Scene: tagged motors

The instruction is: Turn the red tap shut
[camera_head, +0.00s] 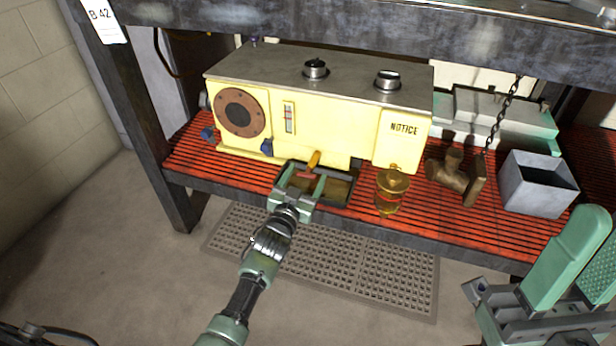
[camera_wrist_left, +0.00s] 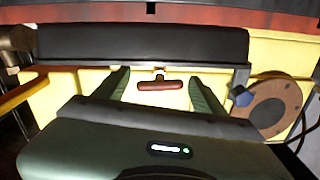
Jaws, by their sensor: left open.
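The red tap handle (camera_head: 307,175) is a short red bar below a brass spout (camera_head: 314,160) on the front of the yellow machine (camera_head: 345,125). My left gripper (camera_head: 304,177) is open, with its green fingers on either side of the handle. In the left wrist view the red handle (camera_wrist_left: 160,86) lies crosswise between the two fingers (camera_wrist_left: 162,88), with a visible gap on each side. My right gripper (camera_head: 598,238) is at the lower right, away from the tap, with its fingers apart and nothing visible between them.
A dark tray (camera_head: 338,192) sits below the tap; it also shows in the left wrist view (camera_wrist_left: 140,45). An amber-filled jar (camera_head: 391,190), a brass fitting (camera_head: 447,170) and a grey open box (camera_head: 538,184) stand to the right on the red slatted shelf (camera_head: 215,170).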

